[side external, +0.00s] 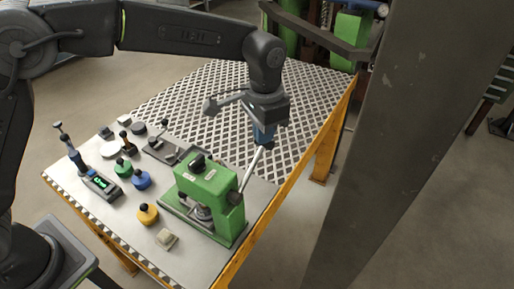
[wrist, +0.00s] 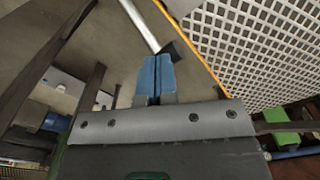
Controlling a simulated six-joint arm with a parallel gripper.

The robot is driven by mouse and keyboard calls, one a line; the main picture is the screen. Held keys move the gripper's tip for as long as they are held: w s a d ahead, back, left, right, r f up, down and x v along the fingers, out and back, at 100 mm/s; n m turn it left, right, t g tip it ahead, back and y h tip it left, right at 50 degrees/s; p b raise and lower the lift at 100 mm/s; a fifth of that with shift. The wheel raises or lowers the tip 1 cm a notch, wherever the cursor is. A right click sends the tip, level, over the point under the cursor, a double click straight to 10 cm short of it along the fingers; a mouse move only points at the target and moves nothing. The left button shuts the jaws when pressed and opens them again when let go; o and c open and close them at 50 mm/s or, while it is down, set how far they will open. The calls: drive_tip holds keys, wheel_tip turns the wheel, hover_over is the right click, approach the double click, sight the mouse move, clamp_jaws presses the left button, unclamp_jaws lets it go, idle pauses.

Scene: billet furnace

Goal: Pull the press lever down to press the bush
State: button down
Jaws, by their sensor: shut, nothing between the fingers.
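The green press (side external: 208,192) stands at the near right of the table. Its metal lever (side external: 251,172) slants up and to the right, its upper end close to my fingertips. In the wrist view the lever (wrist: 139,24) is a pale bar ending in a dark knob (wrist: 172,47), right by my fingertips. My gripper (side external: 264,136) points down with its blue fingers shut and empty. The blue fingers also show in the wrist view (wrist: 157,72). I cannot tell whether they touch the knob. The bush is not clearly visible under the press ram.
The table (side external: 185,256) holds several knobbed pieces left of the press, among them a yellow one (side external: 148,214) and a blue one (side external: 141,179), and a device with a green display (side external: 101,183). A grey pillar (side external: 405,140) rises right of the table.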

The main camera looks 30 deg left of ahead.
drive_tip(key=shift+w+f, duration=0.45)
drive_tip(key=shift+f, duration=0.25)
idle(0.3)
drive_tip(key=shift+w+f, duration=0.2)
drive_tip(key=shift+f, duration=0.45)
drive_tip(key=shift+w+f, duration=0.2)
drive_tip(key=shift+f, duration=0.45)
idle(1.1)
drive_tip(key=shift+f, duration=0.2)
drive_tip(key=shift+w+f, duration=0.15)
drive_tip(key=shift+f, duration=0.1)
idle(0.3)
wheel_tip(320, 180, up, 7)
idle(0.9)
